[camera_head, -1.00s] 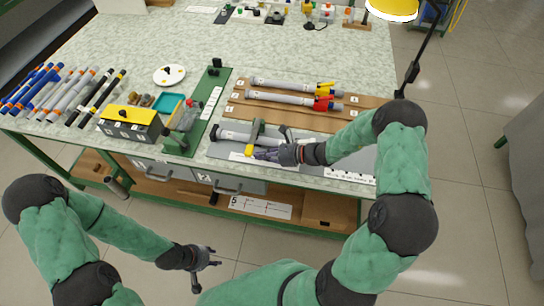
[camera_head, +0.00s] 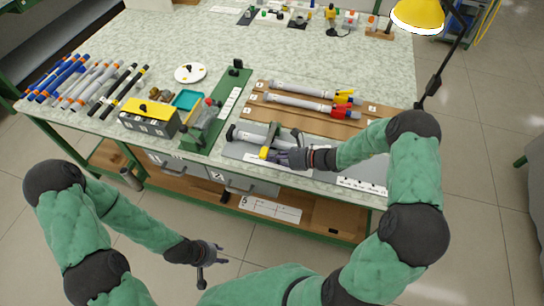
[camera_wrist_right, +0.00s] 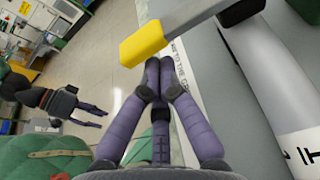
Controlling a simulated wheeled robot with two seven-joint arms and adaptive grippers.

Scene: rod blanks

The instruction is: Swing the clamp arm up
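The clamp arm (camera_head: 273,135) is a dark grey bar with a yellow tip (camera_head: 264,153). It lies across a grey rod (camera_head: 248,136) on a grey plate on the bench. In the right wrist view the yellow tip (camera_wrist_right: 143,45) is just beyond my fingertips. My right gripper (camera_head: 279,156) is beside the tip, on its right. Its fingers (camera_wrist_right: 160,72) are drawn together with nothing seen between them; I cannot tell whether they touch the yellow tip. My left gripper (camera_head: 212,262) is empty in front of the bench, its fingers spread.
A wooden rack (camera_head: 372,118) with two grey rods lies behind the clamp. A green fixture (camera_head: 228,104) and a yellow-topped box (camera_head: 150,113) stand to the left, with several rods beyond. A lamp (camera_head: 418,14) hangs at the back right.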

